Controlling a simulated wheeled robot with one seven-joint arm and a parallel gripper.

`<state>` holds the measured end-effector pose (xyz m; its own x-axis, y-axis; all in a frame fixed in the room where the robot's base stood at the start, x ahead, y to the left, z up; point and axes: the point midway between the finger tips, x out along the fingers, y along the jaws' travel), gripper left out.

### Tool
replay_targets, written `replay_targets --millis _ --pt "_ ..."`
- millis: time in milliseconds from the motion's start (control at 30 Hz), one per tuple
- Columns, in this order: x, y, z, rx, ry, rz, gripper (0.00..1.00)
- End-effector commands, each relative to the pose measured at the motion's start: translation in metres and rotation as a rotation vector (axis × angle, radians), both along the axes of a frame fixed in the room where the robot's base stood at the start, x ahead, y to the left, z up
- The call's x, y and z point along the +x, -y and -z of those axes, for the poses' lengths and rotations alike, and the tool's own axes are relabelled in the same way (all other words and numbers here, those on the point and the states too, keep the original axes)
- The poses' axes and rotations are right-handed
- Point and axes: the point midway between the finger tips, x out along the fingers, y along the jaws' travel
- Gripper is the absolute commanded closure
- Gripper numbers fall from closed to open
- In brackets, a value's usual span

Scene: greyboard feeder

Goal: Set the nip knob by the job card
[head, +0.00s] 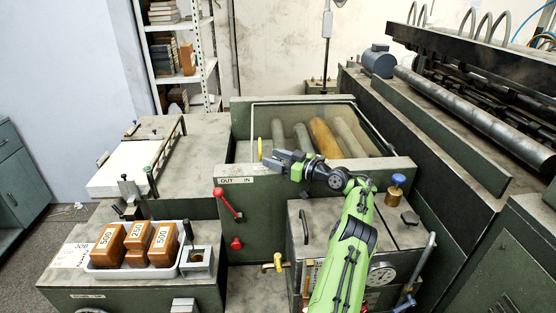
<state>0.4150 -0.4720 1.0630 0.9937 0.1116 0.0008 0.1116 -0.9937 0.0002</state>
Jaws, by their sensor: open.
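The job card (73,255) lies at the lower left, partly covered by a white tray. Its heading "JOB" shows, but the rest is too small to read. An "OUT IN" label (237,181) is on the green front panel of the roller box. My gripper (270,160) is open and empty at the top edge of this panel, above and right of the label. A small upright yellow piece (260,149) shows just beyond its fingertips; I cannot tell whether they touch. I cannot tell which part is the nip knob or read its setting.
The white tray (177,268) holds orange blocks marked 500 and 250. A red-knobbed lever (228,204) is on the panel below the label. A brass weight with a blue knob (395,190) stands right of my arm. Rollers (345,138) lie behind the panel.

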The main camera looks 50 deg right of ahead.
Motion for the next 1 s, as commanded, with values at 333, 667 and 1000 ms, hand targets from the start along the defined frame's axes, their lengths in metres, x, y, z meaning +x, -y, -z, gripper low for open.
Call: replay_targets --millis 333,667,1000 --pt "-0.072 0.01 0.0 0.004 0.003 0.006 0.45" --pt "-0.148 0.017 -0.001 0.0 0.003 0.001 0.45" --pt "-0.156 0.017 0.0 0.0 0.0 -0.001 0.45"
